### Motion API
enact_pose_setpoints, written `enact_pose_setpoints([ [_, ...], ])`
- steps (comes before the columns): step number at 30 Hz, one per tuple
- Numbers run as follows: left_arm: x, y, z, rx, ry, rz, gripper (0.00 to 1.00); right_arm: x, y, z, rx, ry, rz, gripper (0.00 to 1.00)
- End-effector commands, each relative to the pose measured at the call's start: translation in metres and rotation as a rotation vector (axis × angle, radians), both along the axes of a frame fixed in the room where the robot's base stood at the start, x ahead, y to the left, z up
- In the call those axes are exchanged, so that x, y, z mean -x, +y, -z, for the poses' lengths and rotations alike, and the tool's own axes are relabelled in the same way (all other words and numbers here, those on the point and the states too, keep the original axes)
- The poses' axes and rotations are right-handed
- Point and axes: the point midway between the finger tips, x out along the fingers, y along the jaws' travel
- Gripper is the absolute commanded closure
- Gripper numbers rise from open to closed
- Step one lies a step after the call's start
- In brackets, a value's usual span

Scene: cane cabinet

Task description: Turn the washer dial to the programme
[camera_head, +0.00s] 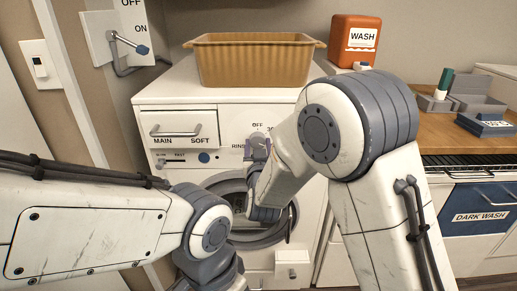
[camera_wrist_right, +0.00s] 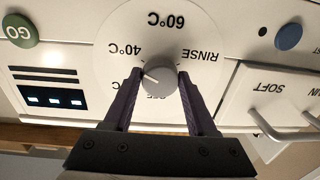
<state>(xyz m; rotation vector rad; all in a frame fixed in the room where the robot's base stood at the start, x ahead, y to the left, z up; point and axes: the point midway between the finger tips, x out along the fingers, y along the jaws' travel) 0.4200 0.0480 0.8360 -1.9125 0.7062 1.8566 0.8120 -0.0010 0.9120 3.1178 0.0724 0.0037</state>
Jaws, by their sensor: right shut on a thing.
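The washer (camera_head: 180,95) is white with a round front door (camera_head: 235,235) and a dial on its panel. In the right wrist view, upside down, the grey dial knob (camera_wrist_right: 160,78) sits on a white disc (camera_wrist_right: 150,30) marked 60°C, 40°C, RINSE and a partly hidden OFF. A light mark on the knob points left in that view, roughly toward 40°C. My right gripper (camera_wrist_right: 161,88) is shut on the knob, one finger on each side. In the head view the right gripper (camera_head: 258,148) is at the panel. My left gripper is out of view; only its arm shows.
A MAIN/SOFT drawer (camera_head: 178,126) is left of the dial. A tan basket (camera_head: 254,62) and an orange WASH bottle (camera_head: 354,42) stand on top. A green GO button (camera_wrist_right: 18,29) and blue button (camera_wrist_right: 288,37) flank the dial. A DARK WASH bin (camera_head: 482,202) is at right.

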Motion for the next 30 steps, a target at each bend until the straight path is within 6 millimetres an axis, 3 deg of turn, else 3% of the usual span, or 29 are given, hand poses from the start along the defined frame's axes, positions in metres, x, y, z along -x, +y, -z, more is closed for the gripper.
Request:
enact_pose_setpoints([
  [1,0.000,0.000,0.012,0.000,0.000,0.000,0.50,0.000,0.000,0.004,-0.034,-0.004,0.000,0.98],
  [3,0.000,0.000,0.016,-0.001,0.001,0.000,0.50,0.000,0.000,0.004,-0.072,-0.003,0.000,0.98],
  [13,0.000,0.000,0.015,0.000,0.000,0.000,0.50,0.000,0.000,0.001,-0.098,0.000,0.000,0.98],
  [14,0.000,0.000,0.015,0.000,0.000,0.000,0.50,0.000,0.000,0.001,-0.098,0.000,0.000,0.39],
  [16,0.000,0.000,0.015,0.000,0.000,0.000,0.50,0.000,0.000,0.001,-0.097,0.000,0.000,0.12],
  [26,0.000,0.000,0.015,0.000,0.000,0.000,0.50,0.001,0.001,0.000,-0.097,-0.001,0.000,0.12],
  [30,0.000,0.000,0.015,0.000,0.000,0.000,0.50,0.014,0.001,0.001,-0.097,0.000,-0.002,0.12],
])
